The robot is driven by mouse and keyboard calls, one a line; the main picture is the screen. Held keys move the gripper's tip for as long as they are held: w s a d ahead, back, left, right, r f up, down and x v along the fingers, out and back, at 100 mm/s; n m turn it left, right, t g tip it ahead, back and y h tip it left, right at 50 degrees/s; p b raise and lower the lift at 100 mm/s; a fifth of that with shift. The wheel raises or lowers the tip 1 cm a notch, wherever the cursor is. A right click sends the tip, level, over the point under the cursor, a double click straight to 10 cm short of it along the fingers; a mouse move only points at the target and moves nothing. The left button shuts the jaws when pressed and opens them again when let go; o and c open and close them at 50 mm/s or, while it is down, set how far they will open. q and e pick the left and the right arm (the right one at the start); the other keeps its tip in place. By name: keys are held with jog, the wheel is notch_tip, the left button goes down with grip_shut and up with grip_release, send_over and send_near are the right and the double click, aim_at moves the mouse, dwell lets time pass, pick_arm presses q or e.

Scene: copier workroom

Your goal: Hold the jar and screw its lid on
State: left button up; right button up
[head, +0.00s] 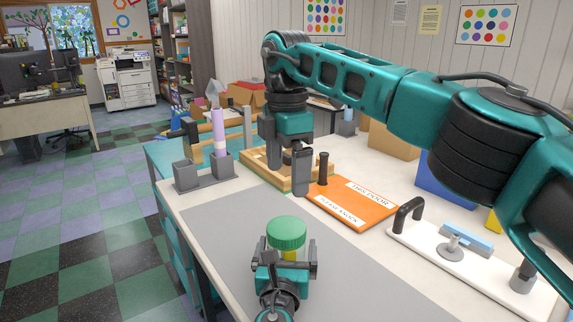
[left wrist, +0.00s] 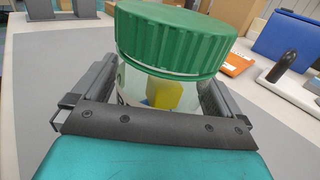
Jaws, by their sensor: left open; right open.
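The clear jar (head: 289,254) stands on the grey mat near the front of the table, with yellow contents visible through its wall. The green ribbed lid (head: 287,232) sits on top of the jar; how far it is threaded I cannot tell. My left gripper (head: 287,247) is open, with one finger on each side of the jar. The left wrist view also shows the jar (left wrist: 150,92) between the fingers, under the lid (left wrist: 170,40). My right gripper (head: 285,175) is open and points down by the wooden tray, behind the jar and away from it.
The wooden tray (head: 258,168) and an orange sign board (head: 350,201) lie behind the mat (head: 225,235). A white board with a black handle (head: 407,214) is at the right. The mat around the jar is clear.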

pick_arm(q)
jog(key=s, duration=0.8)
jog(key=s+a+p, duration=0.1)
jog(key=s, duration=0.3)
jog(key=shift+s+a, duration=0.1)
jog(key=shift+s, duration=0.2)
jog(key=shift+s, duration=0.1)
